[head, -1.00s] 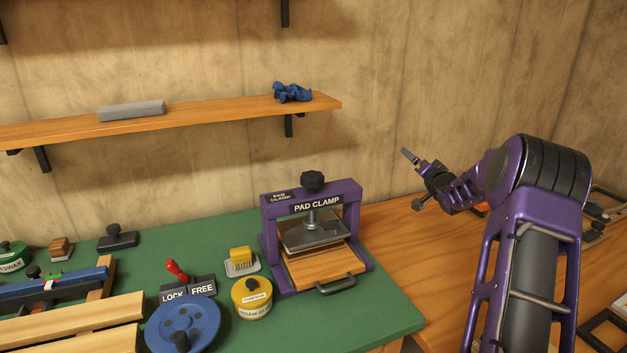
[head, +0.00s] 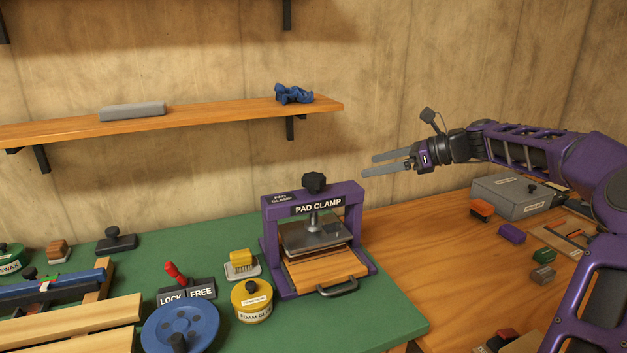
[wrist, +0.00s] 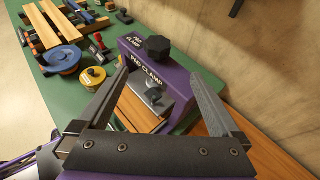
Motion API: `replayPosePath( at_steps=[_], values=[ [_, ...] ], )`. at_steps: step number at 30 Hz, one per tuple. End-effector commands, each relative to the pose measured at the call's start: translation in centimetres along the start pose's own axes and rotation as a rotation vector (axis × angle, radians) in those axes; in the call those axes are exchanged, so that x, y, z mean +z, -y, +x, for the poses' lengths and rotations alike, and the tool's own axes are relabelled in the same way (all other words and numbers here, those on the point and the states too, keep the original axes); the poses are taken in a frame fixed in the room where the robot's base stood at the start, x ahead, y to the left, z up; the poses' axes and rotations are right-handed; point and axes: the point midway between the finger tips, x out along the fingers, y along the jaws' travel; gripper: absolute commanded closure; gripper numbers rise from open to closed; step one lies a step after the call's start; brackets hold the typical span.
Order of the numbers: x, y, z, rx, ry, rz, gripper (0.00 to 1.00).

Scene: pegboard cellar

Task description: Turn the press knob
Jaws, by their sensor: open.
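The press is a purple frame (head: 269,238) labelled PAD CLAMP, standing on the green mat. Its black lobed knob (head: 314,182) sits on top of the crossbar, above a metal plate (head: 313,236) and a wooden drawer board with a dark handle. My gripper (head: 366,166) is open and empty, to the right of the knob and slightly higher in the head view, with its fingers pointing left. In the wrist view the knob (wrist: 157,48) shows beyond and between the two spread fingers (wrist: 160,87), apart from both.
A yellow tin (head: 252,302), a blue wheel (head: 181,328) and a red-handled lever (head: 176,272) stand left of the press. A wooden shelf (head: 200,119) hangs above. A grey box (head: 511,197) and small blocks lie on the bench at right.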

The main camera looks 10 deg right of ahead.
Motion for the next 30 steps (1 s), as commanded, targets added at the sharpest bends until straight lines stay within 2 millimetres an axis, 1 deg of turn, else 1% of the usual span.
replayPosePath(
  at_steps=[2, 5, 8, 21, 24, 27, 30],
  values=[
    [0.5, -0.4, 0.2, 0.017, 0.017, 0.007, 0.00],
    [0.5, -0.5, 1.1, 0.020, 0.018, 0.008, 0.00],
    [0.5, -0.6, 2.8, 0.021, 0.016, 0.006, 0.00],
    [0.5, -0.7, 12.4, 0.020, 0.015, 0.006, 0.00],
    [0.5, -0.7, 14.3, 0.019, 0.015, 0.006, 0.00],
    [0.6, -0.7, 15.7, 0.018, 0.014, 0.006, 0.00],
    [0.6, -0.7, 16.6, 0.016, 0.014, 0.005, 0.00]
  ],
)
